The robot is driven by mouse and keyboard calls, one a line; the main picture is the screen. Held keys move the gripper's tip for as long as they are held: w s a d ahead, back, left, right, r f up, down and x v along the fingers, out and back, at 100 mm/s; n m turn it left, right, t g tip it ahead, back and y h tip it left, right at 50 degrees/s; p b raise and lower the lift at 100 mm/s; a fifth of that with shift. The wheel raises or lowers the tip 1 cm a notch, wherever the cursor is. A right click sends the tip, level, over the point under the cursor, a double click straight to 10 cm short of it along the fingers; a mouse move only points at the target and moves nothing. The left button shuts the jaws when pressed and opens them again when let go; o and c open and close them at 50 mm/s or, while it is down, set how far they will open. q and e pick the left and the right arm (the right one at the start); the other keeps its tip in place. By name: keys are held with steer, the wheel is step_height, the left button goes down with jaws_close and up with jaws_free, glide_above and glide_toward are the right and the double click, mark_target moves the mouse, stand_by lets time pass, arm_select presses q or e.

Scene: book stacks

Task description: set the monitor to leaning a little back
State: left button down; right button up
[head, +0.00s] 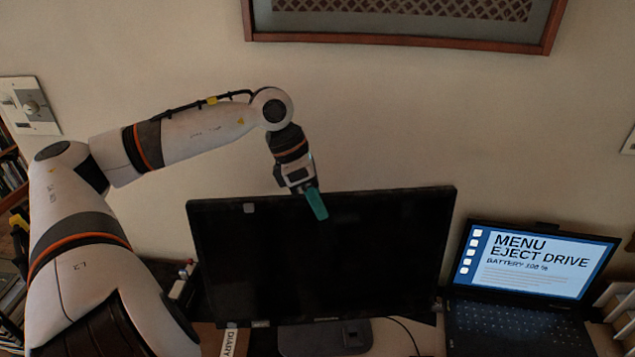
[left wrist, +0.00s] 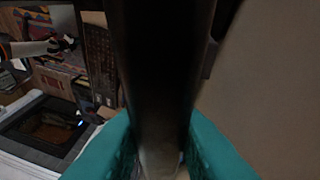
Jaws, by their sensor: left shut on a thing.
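The monitor (head: 320,262) is a wide black screen on a dark stand (head: 325,338), its screen facing me and dark. My left gripper (head: 316,204) comes down from above onto the middle of its top edge. In the left wrist view, the teal fingers of the left gripper (left wrist: 160,135) lie on both sides of the monitor's dark edge (left wrist: 160,70), shut on it. The far finger is hidden in the head view. A small white and dark arm end, seemingly my right gripper (left wrist: 66,44), shows at the upper left there; its jaws are too small to read.
An open laptop (head: 535,262) with a lit screen stands close to the monitor's right. A label reading DIARY (head: 229,341) shows below the monitor's lower left. The wall (head: 390,120) is close behind, with a framed picture (head: 400,38) above.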

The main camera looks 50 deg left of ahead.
arm_select(q)
steer(key=c, duration=1.2)
jaws_free()
steer(key=shift+c, duration=0.2)
steer(key=shift+a, duration=0.1)
steer(key=b+v, duration=0.4)
steer(key=v, duration=0.8)
